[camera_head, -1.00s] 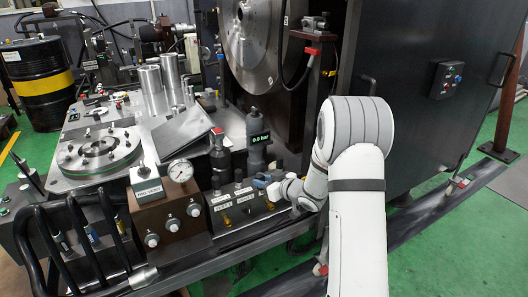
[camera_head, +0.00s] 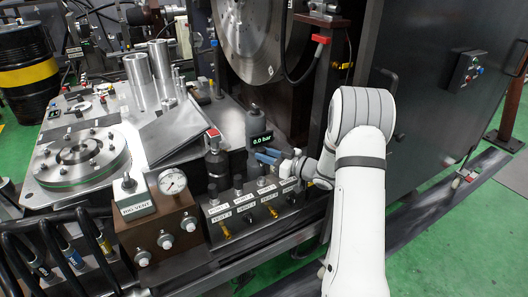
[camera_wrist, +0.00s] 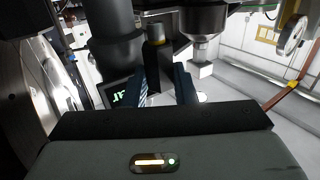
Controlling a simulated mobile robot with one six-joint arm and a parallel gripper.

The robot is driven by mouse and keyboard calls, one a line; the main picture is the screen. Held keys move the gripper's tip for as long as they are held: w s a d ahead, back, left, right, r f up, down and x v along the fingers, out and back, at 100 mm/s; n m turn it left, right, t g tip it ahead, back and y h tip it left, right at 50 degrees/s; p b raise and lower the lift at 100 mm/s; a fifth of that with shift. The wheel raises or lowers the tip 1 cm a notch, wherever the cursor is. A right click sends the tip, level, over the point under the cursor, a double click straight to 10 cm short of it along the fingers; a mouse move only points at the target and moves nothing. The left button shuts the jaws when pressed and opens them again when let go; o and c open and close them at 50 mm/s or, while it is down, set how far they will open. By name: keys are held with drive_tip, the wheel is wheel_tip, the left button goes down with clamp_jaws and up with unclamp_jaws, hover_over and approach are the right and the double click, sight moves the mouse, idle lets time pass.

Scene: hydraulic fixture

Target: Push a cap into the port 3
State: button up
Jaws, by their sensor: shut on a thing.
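My gripper (camera_head: 264,157) reaches in from the right, its blue fingers above the back right part of the port block (camera_head: 248,213).
A display reading 0.0 bar (camera_head: 261,139) stands just behind the gripper. A dark cylinder (camera_head: 217,168) stands left of it. A brown valve block (camera_head: 158,225) with a gauge (camera_head: 172,181) is further left. A large dark cabinet (camera_head: 440,90) fills the right.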

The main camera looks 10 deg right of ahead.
drive_tip(key=shift+f, duration=0.1)
idle(0.3)
drive_tip(key=shift+f+b, duration=1.55)
drive_tip(key=shift+f, duration=0.75)
drive_tip(key=shift+f+b, duration=1.05)
drive_tip(key=shift+f, duration=0.55)
drive_tip(key=o, duration=1)
drive_tip(key=shift+o, duration=0.2)
drive_tip(key=shift+s+d, duration=0.1)
